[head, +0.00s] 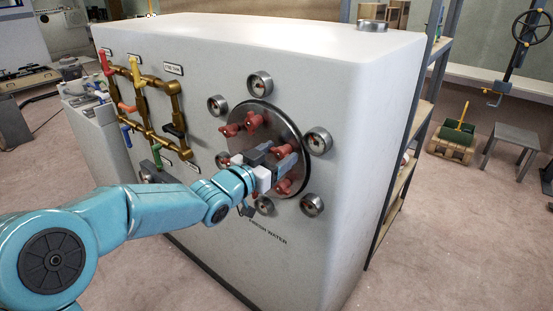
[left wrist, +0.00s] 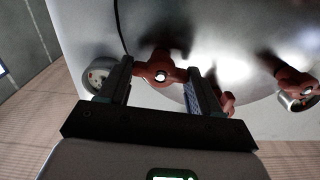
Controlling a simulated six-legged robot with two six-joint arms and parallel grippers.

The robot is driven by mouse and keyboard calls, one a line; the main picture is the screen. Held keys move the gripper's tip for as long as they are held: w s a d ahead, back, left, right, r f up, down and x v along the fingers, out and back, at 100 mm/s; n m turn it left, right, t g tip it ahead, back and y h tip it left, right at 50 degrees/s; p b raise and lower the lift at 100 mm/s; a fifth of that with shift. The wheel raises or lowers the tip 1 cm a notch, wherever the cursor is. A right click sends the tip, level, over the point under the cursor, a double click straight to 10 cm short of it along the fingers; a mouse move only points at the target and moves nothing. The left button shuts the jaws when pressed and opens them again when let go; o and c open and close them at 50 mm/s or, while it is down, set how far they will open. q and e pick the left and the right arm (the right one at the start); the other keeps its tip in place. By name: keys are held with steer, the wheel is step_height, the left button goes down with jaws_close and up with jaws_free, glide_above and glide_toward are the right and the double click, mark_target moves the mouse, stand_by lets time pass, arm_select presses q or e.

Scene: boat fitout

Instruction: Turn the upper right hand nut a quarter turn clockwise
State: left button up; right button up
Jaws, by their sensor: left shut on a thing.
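A round dark metal hatch plate (head: 262,115) on the front of the white tank carries several red winged nuts. My left gripper (head: 287,156) reaches in from the left, over the plate's right half. Its jaws are shut on the red nut at the plate's right side (head: 308,150). In the left wrist view this nut (left wrist: 160,72) sits between the two fingers, with its pale stud end showing in the middle. Another red nut (head: 284,186) is just below the gripper, and two more (head: 253,120) (head: 230,130) are at the upper left. The gripper hides part of the plate. My right gripper is not in view.
Several round metal fittings (head: 318,141) ring the plate, close to my gripper. Brass pipes with coloured valve handles (head: 145,100) are on the tank's left. Shelving (head: 404,170) stands behind the tank's right edge. Floor at the right front (head: 455,250) is clear.

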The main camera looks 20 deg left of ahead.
arm_select(q)
steer(key=m+b, duration=0.1)
steer(key=b, duration=0.1)
steer(key=m+b, duration=0.4)
steer(key=shift+d+f, duration=0.1)
steer(key=shift+f, duration=0.2)
steer(key=shift+m+b, duration=0.65)
steer(key=shift+m, duration=0.35)
steer(key=m+b, duration=0.2)
steer(key=m, duration=0.2)
steer(key=shift+m+b, duration=0.3)
steer(key=shift+b, duration=0.1)
steer(key=m+b, duration=0.2)
steer(key=m, duration=0.2)
steer(key=shift+r+m, duration=0.1)
steer(key=shift+m, duration=0.3)
steer(key=shift+m, duration=0.3)
steer(key=o, duration=1.1)
steer(key=shift+c, duration=0.2)
steer(key=shift+s, duration=0.1)
